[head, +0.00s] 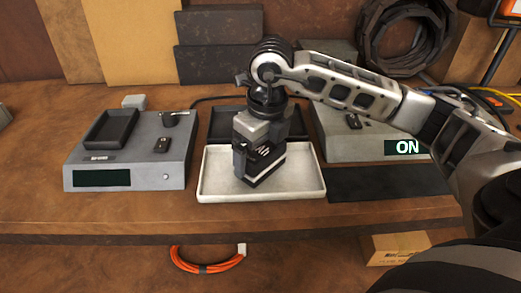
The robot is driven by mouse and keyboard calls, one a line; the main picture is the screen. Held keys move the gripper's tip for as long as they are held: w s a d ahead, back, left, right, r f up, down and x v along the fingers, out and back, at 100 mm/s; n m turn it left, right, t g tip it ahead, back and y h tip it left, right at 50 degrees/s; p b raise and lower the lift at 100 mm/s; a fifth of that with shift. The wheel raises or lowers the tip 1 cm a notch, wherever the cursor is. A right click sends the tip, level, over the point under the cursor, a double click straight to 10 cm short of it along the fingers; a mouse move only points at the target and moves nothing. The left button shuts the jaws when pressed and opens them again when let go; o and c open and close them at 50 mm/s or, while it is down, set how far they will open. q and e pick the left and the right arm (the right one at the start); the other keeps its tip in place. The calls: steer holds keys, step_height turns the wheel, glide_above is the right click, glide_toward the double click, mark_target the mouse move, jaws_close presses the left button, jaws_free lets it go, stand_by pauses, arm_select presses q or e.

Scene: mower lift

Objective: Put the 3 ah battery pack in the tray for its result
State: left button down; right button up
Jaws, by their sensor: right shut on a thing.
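My right gripper (258,147) points straight down over the white tray (311,180) and is shut on a dark battery pack (265,167) with a light band near its base. A dark tray (218,124) lies directly behind the white one, partly hidden by the gripper. My left gripper is not in view.
A grey tester (130,160) with a blank screen and an empty black cradle stands on the left. Another grey unit (350,145), its display reading ON, stands on the right behind a dark mat (390,183). An orange cable (208,268) hangs below the bench edge.

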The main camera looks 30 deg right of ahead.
mark_target(266, 151)
steer(key=shift+f, duration=0.3)
steer(key=shift+f, duration=0.15)
steer(key=o, duration=1.1)
steer(key=shift+c, duration=0.2)
steer(key=shift+r, duration=0.35)
step_height(266, 151, up, 12)
steer(key=s, duration=0.1)
steer(key=shift+s+d+f, duration=0.15)
steer(key=shift+s+f, duration=0.1)
